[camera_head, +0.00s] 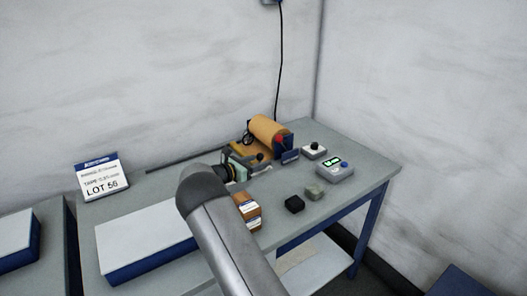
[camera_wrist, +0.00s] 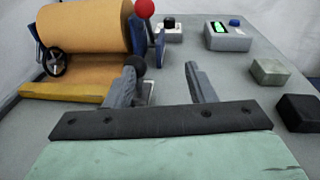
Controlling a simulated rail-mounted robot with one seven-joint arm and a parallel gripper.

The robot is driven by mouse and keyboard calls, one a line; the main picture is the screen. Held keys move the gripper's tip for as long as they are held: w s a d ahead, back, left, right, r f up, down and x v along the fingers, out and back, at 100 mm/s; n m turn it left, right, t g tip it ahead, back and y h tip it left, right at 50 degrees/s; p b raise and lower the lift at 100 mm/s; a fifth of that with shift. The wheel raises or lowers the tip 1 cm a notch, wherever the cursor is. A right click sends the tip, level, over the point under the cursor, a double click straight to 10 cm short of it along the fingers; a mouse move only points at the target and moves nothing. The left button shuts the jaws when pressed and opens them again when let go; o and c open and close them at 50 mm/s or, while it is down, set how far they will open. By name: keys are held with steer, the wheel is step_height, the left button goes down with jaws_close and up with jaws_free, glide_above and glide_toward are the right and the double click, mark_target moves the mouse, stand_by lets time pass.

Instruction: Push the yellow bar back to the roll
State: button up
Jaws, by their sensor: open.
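The copper-coloured roll (camera_wrist: 85,27) lies on its stand at the upper left of the wrist view; it also shows in the head view (camera_head: 268,130). The yellow bar (camera_wrist: 62,95) lies low in front of the roll, with a sheet of foil showing between them. My gripper (camera_wrist: 160,70) is open, its two fingers apart and nothing held between them. It is to the right of the bar's visible end in the wrist view. In the head view my gripper (camera_head: 256,166) is beside the roll stand, partly hidden by my arm.
A red-knobbed lever (camera_wrist: 146,10) and a black ball knob (camera_wrist: 137,65) stand close to the left finger. A meter box (camera_wrist: 228,40), a grey block (camera_wrist: 268,71) and a black block (camera_wrist: 298,112) are at the right. A LOT 56 sign (camera_head: 102,178) stands left.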

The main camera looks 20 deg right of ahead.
steer(key=shift+w+a+f+n+t+h, duration=0.2)
steer(key=shift+w+f+n+t+h, duration=0.1)
steer(key=shift+w+n, duration=0.3)
steer(key=shift+w+a+f+n+t+h, duration=0.2)
steer(key=shift+w+f+n+t, duration=0.1)
steer(key=shift+w+n, duration=0.3)
steer(key=shift+w+d+f, duration=0.1)
steer(key=shift+w, duration=0.15)
steer(key=p+x, duration=0.2)
steer(key=x, duration=0.5)
steer(key=shift+w, duration=0.1)
